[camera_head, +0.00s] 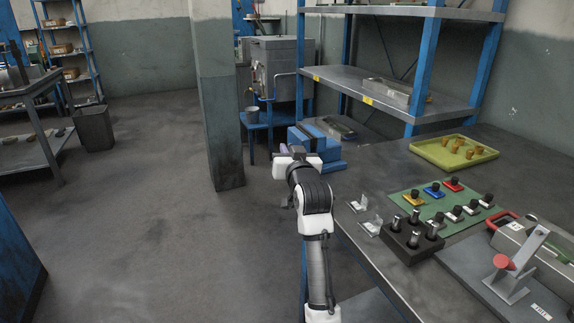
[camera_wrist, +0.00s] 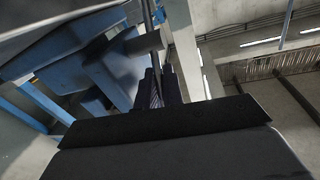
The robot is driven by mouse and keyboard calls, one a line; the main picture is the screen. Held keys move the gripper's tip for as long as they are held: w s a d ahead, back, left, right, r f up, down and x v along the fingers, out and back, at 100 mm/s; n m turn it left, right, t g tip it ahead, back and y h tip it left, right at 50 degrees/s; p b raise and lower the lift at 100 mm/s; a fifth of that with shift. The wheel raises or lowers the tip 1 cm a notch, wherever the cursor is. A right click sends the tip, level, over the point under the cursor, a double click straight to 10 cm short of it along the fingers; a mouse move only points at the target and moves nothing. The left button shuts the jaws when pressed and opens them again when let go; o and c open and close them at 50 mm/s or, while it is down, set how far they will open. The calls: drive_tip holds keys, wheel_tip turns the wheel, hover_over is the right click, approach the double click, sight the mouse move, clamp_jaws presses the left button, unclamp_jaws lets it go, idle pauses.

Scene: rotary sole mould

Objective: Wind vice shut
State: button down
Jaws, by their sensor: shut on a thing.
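The blue vice (camera_head: 318,160) stands at the far left corner of the workbench. In the wrist view its blue body (camera_wrist: 105,70) fills the upper left. A grey rod end, part of the vice's handle (camera_wrist: 147,43), shows just beyond my fingertips. My gripper (camera_head: 288,150) is at the left side of the vice, at its handle. In the wrist view my gripper (camera_wrist: 160,88) has its dark fingers closed on the handle. The exact contact is partly hidden by the fingers, and my wrist hides part of the vice in the head view.
The workbench (camera_head: 375,165) runs along the right. It bears a yellow tray (camera_head: 425,153), a green mat (camera_head: 405,199), a dark block with cylinders (camera_head: 405,245) and a red-knobbed lever fixture (camera_head: 510,280). A shelf (camera_head: 385,90) stands behind. A pillar (camera_head: 218,100) rises left of my gripper.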

drive_tip(key=shift+s+a+f+t+y+b, duration=0.25)
drive_tip(key=shift+t+b, duration=0.3)
drive_tip(key=shift+b, duration=0.45)
drive_tip(key=shift+s+a+f+t+y+b, duration=0.15)
drive_tip(key=shift+f+t+b, duration=0.15)
drive_tip(key=shift+t+b, duration=0.45)
drive_tip(key=shift+b, duration=0.45)
drive_tip(key=shift+r, duration=0.1)
drive_tip(key=c, duration=1.8)
unclamp_jaws()
drive_tip(key=shift+s, duration=0.1)
drive_tip(key=shift+d, duration=0.1)
drive_tip(key=b+v, duration=0.1)
drive_tip(key=v, duration=1.3)
